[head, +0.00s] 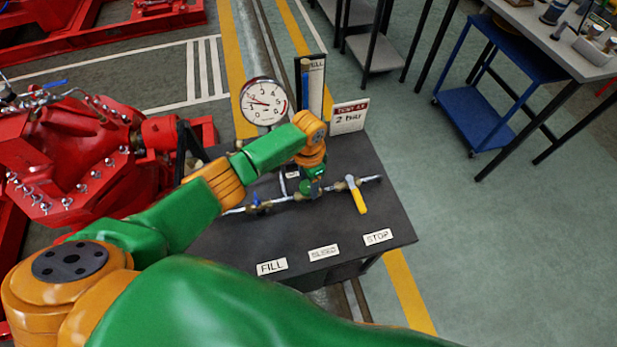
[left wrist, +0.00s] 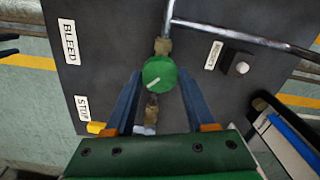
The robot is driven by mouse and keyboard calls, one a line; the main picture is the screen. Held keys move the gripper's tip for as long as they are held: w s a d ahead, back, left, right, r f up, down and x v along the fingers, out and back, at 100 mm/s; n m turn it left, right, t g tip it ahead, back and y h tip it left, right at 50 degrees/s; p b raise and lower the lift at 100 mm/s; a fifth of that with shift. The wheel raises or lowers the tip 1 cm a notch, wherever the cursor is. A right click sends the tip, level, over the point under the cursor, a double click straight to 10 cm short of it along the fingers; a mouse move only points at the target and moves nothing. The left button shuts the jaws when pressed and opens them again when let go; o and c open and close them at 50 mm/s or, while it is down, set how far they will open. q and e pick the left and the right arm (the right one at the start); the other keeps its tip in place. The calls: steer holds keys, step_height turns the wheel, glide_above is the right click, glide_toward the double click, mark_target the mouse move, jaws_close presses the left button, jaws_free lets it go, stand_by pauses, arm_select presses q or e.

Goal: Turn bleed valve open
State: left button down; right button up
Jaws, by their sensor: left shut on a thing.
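The bleed valve is a round green knob (left wrist: 158,73) with a pale line on its face, set on brass pipe fittings. It lies between the two blue fingers of my left gripper (left wrist: 160,80) in the left wrist view, and the gripper is shut on it. In the head view, my left gripper (head: 311,186) points down onto the pipe in the middle of the dark bench, and it and the arm partly hide the knob. The BLEED label (head: 323,252) lies on the bench in front. My right gripper is not in view.
The dark bench (head: 220,243) carries a pressure gauge (head: 264,102), a "2 bar" sign (head: 349,116), a yellow handle (head: 357,196) right of the knob and a blue handle (head: 257,200) to the left. FILL (head: 272,267) and STOP (head: 378,237) labels flank BLEED. Red machinery stands left.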

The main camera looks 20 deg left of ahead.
arm_select(q)
steer(key=n+p, duration=0.1)
steer(key=n, duration=0.1)
steer(key=shift+r+n, duration=0.15)
steer(key=shift+n, duration=0.25)
steer(key=n+p, duration=0.1)
steer(key=n, duration=0.2)
steer(key=shift+n, duration=0.3)
steer(key=n+p, duration=0.1)
steer(key=n, duration=0.2)
steer(key=shift+a+n+p, duration=0.1)
steer(key=shift+n+p, duration=0.2)
steer(key=shift+n, duration=1.5)
steer(key=shift+w, duration=0.1)
steer(key=shift+c, duration=1.2)
jaws_free()
